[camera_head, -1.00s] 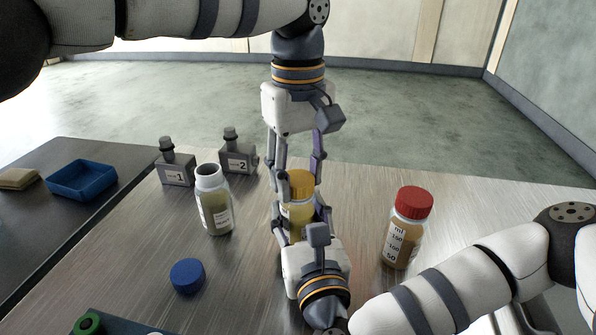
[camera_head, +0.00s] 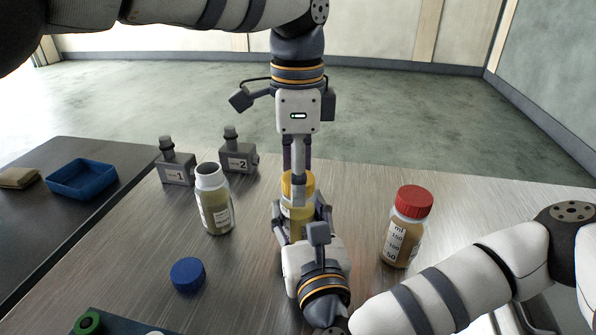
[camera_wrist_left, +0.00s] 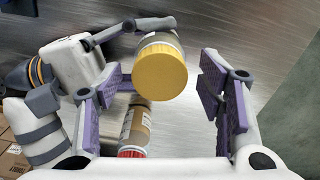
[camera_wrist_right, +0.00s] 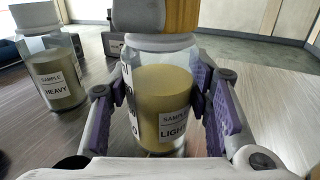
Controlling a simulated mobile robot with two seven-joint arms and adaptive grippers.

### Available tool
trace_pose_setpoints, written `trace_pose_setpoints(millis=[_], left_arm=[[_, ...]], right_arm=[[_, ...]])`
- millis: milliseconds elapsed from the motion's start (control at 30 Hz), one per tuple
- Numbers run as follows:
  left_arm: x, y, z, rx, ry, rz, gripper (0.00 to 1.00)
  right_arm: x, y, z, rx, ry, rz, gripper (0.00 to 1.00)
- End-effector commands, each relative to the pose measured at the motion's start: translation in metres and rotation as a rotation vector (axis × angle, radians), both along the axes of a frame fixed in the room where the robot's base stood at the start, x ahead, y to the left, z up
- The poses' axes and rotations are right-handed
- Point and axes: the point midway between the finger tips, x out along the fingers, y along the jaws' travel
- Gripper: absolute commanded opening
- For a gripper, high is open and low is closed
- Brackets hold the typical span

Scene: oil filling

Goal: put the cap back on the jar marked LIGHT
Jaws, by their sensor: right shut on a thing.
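The jar marked LIGHT (camera_wrist_right: 160,100) stands upright on the table, held around its body by my right gripper (camera_head: 302,222). Its label and yellowish contents show in the right wrist view. The yellow cap (camera_wrist_left: 160,74) sits on top of this jar; I cannot tell how tightly it is seated. My left gripper (camera_head: 299,182) points down over the cap from above. In the left wrist view its purple-padded fingers are spread on either side of the cap, with gaps between. In the head view its near finger partly hides the cap and jar.
An uncapped jar marked HEAVY (camera_head: 214,205) stands to the left, with a blue cap (camera_head: 187,274) lying nearer. A red-capped jar (camera_head: 407,228) stands to the right. Two numbered grey containers (camera_head: 176,168) (camera_head: 239,158) stand behind. A blue tray (camera_head: 82,180) is on the dark side table.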

Motion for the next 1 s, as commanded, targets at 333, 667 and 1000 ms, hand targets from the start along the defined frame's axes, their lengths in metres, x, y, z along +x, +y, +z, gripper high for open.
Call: trace_pose_setpoints(millis=[333,667,1000], left_arm=[[0.000,-0.001,0.010,-0.001,-0.001,0.001,0.63],[0.001,-0.001,0.085,-0.002,-0.004,0.002,0.63],[0.000,0.000,0.120,-0.001,0.000,0.000,0.63]], right_arm=[[0.000,0.000,0.000,0.000,0.000,0.001,0.00],[0.000,0.000,0.000,0.000,0.000,0.001,0.00],[0.000,0.000,0.000,0.000,0.000,0.001,0.00]])
